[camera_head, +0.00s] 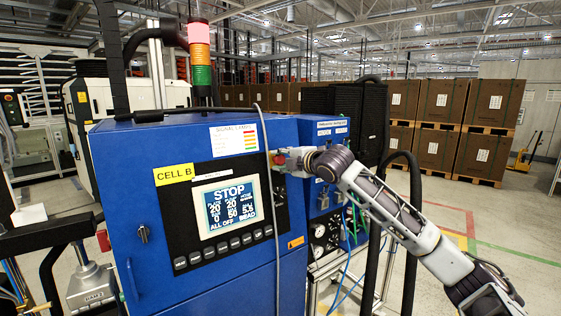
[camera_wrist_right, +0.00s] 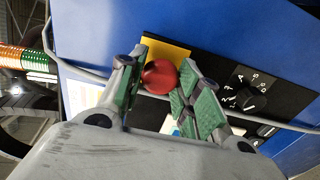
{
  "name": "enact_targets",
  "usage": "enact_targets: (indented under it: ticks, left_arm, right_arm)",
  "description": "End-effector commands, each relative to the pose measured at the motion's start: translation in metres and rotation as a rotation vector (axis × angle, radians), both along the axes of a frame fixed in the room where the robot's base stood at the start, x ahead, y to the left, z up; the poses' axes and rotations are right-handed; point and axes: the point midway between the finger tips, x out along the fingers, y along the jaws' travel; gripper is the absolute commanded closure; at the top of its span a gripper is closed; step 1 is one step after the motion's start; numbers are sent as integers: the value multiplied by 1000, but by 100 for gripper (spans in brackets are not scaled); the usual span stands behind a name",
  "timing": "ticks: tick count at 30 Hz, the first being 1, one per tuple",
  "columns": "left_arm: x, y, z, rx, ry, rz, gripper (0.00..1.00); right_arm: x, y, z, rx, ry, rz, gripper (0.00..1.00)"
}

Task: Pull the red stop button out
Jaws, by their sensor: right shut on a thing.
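The red stop button (camera_wrist_right: 159,77) is a round red knob in front of a yellow plate (camera_wrist_right: 176,50) on the blue cabinet's dark panel. In the right wrist view it sits between the green-padded fingers of my right gripper (camera_wrist_right: 157,84), which is shut on it. In the head view my right gripper (camera_head: 287,160) reaches in from the right to the cabinet's upper right front, and a little of the red button (camera_head: 279,159) shows at its tips. I cannot tell how far out the button stands. My left gripper is not in view.
The blue cabinet (camera_head: 120,165) carries a screen (camera_head: 229,203) reading STOP with a row of keys below it. A grey cable (camera_head: 272,215) hangs down the front close to the button. A rotary selector (camera_wrist_right: 248,101) is beside it. A signal tower (camera_head: 200,55) stands on top.

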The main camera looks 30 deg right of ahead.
Motion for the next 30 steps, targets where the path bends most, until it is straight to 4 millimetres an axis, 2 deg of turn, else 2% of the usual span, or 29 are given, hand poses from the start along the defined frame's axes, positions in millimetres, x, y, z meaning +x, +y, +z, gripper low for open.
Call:
enact_targets:
  ticks: [28, 29, 30]
  left_arm:
    - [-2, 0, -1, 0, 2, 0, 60]
    - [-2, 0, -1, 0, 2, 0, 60]
    - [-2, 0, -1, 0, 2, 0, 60]
  right_arm:
    - [-8, 0, -1, 0, 6, 1, 84]
    - [-8, 0, -1, 0, 6, 1, 64]
    - [-8, 1, -1, 0, 6, 1, 59]
